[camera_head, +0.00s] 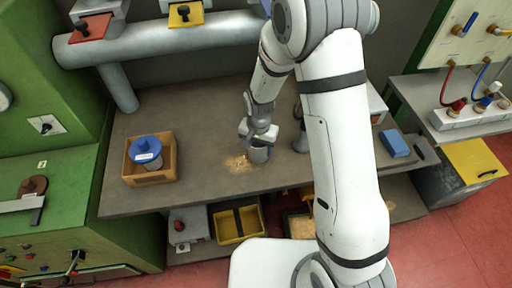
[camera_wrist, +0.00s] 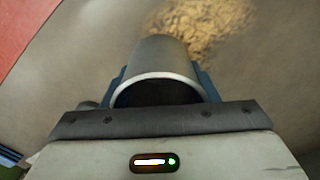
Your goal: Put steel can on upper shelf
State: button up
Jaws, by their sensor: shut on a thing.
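A grey steel can (camera_head: 259,153) is at the bench's middle, below my gripper (camera_head: 258,143) in the head view. In the wrist view the can (camera_wrist: 160,58) lies between two blue fingers of my gripper (camera_wrist: 160,85), which are shut on its sides. Its open, dark mouth with a bright rim faces the wrist camera. I cannot tell whether its base touches the bench top. The shelf under the bench (camera_head: 405,200) shows in part; I cannot tell which surface is the upper shelf.
A wooden box (camera_head: 170,172) with a blue-lidded jar (camera_head: 146,150) stands at the left of the bench (camera_head: 205,190). Cork crumbs (camera_head: 238,163) lie beside the can. A blue block (camera_head: 394,143) is at the right. A yellow bin (camera_head: 238,224) sits below. A thick pipe (camera_head: 170,38) runs behind.

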jog(key=shift+f, duration=0.55)
jog(key=shift+f, duration=0.1)
jog(key=shift+f, duration=0.15)
jog(key=o, duration=1)
notch_tip(320, 180, up, 12)
jog(key=f+b, duration=0.1)
jog(key=b, duration=0.1)
jog(key=s+d+r+n+t, duration=0.1)
jog(key=s+d+r, duration=0.2)
jog(key=d+r, duration=0.25)
jog(key=s+d+r+t, duration=0.1)
jog(key=s+d+r, duration=0.2)
jog(key=d+r, duration=0.3)
jog(key=s+d+r, duration=0.1)
jog(key=s+d, duration=0.1)
jog(key=s, duration=0.1)
jog(key=s+d+r+n+t, duration=0.1)
jog(key=s+d+r, duration=0.1)
jog(key=s, duration=0.2)
jog(key=s+d+r+n, duration=0.1)
jog(key=s+d+r, duration=0.1)
jog(key=s, duration=0.2)
jog(key=shift+s+r, duration=0.15)
